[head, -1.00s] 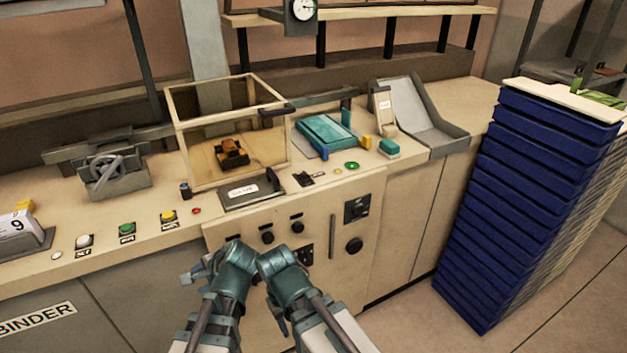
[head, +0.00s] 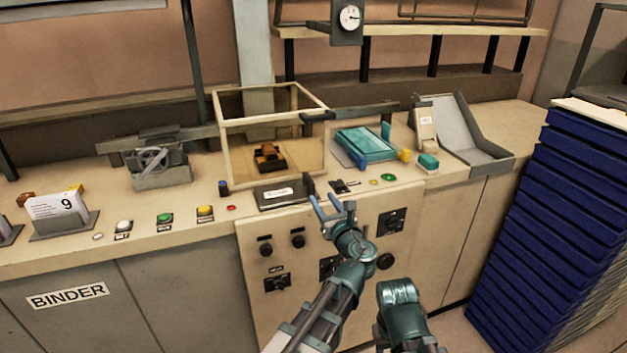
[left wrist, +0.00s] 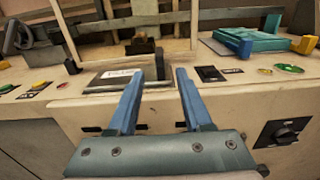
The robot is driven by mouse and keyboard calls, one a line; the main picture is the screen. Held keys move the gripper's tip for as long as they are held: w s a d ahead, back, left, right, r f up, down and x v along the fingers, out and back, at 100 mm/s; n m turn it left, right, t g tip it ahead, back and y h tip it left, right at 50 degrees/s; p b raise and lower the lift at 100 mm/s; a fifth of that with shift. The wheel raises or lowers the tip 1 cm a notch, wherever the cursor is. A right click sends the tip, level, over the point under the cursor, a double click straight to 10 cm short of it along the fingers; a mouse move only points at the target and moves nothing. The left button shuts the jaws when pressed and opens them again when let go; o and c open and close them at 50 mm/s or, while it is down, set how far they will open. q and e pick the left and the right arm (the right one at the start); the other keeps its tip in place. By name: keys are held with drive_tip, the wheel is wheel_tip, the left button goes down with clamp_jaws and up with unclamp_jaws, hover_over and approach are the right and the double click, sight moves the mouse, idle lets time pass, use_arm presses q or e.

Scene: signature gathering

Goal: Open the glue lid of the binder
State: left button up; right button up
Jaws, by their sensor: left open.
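The glue lid (head: 284,194) is a dark flat plate with a white label, lying shut on the binder's top (head: 135,243) near its front edge. Its upright black handle (head: 309,185) stands at its right end. My left gripper (head: 329,205) is open and empty, just in front and to the right of the handle. In the left wrist view, the handle (left wrist: 160,66) shows between the tips of the open blue fingers (left wrist: 157,74) and looks beyond them. Part of my right arm shows at the lower middle; its gripper fingers do not show.
A clear framed box (head: 229,165) stands behind the lid. Buttons (head: 205,211) line the front edge at left, and a green button (head: 388,178) is at right. A teal block (head: 366,143) lies farther right. Stacked blue trays (head: 560,215) stand at the far right.

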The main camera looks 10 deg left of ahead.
sight(309, 177)
use_arm(q)
drive_tip(key=x, duration=1.2)
drive_tip(key=shift+a, duration=0.2)
clamp_jaws()
idle(1.0)
